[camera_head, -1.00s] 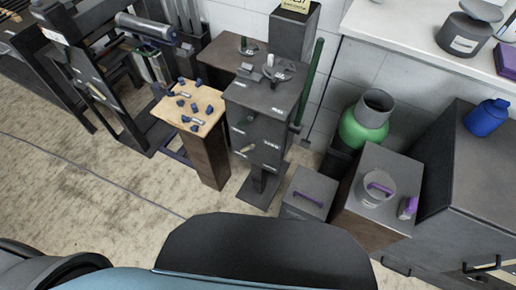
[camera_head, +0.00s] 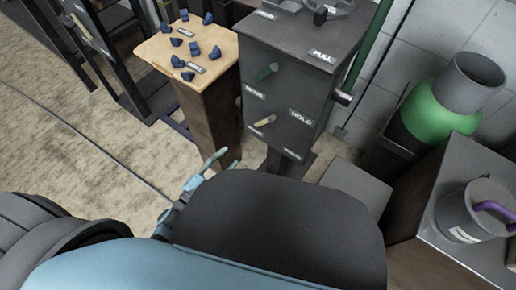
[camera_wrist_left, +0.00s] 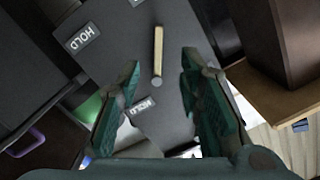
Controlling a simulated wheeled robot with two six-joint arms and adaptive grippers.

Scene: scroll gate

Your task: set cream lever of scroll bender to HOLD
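The scroll bender (camera_head: 290,78) is a dark grey box on a post, right of centre in the head view. Its cream lever (camera_head: 264,121) is a short stick on the front face, left of the HOLD label (camera_head: 301,117). In the left wrist view the cream lever (camera_wrist_left: 158,52) shows between the finger lines, with the HOLD label (camera_wrist_left: 82,38) to its left. My left gripper (camera_wrist_left: 160,62) is open, teal fingers apart, nothing visibly gripped. In the head view my left gripper (camera_head: 228,160) is below and left of the lever. My right gripper is not in view.
A green lever (camera_head: 267,72) sits above the cream one. A wooden-topped stand (camera_head: 215,45) with several blue pieces is just left of the bender. A green-and-grey container (camera_head: 440,115) and a grey pot (camera_head: 470,212) are at the right. Floor lies open at left.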

